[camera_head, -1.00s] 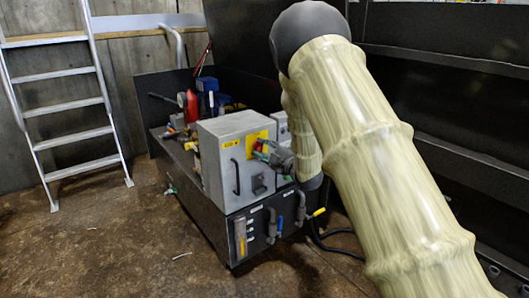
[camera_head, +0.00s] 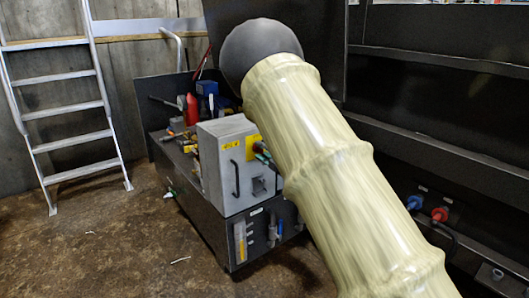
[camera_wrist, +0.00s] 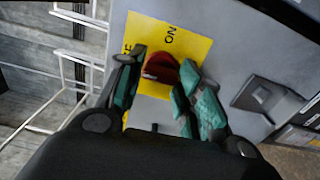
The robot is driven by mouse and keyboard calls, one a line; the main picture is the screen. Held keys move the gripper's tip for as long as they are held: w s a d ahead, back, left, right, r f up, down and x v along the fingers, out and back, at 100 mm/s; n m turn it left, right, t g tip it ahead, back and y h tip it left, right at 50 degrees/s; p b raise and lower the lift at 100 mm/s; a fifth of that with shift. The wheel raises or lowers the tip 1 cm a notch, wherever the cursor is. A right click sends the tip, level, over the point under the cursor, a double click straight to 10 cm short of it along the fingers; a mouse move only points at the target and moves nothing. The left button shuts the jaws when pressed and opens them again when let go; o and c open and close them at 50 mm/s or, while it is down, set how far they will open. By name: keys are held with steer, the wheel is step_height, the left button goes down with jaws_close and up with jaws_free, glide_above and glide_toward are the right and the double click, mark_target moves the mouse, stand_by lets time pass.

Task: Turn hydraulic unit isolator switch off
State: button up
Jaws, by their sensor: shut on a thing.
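The isolator switch is a red rotary knob (camera_wrist: 161,68) on a yellow plate (camera_wrist: 185,38) marked "ON", on the front of a grey cabinet. In the wrist view my gripper (camera_wrist: 158,85) has its two teal-padded fingers on either side of the knob, shut on it. In the head view the yellow plate (camera_head: 252,146) shows at the upper right of the grey hydraulic unit cabinet (camera_head: 214,165). There my arm covers the right side of the cabinet, and only a small green part of my gripper shows beside the plate.
A dark handle (camera_head: 235,178) and a latch (camera_head: 259,187) are on the cabinet front. A red bottle (camera_head: 192,110) and other parts stand behind it. A ladder (camera_head: 70,110) leans at the left. The floor at front left is mostly clear. Blue and red connectors are at right.

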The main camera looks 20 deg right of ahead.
steer(key=shift+f, duration=0.1)
steer(key=o, duration=1)
steer(key=shift+s, duration=0.1)
steer(key=v, duration=1.1)
steer(key=shift+s+d, duration=0.15)
steer(key=shift+s, duration=0.25)
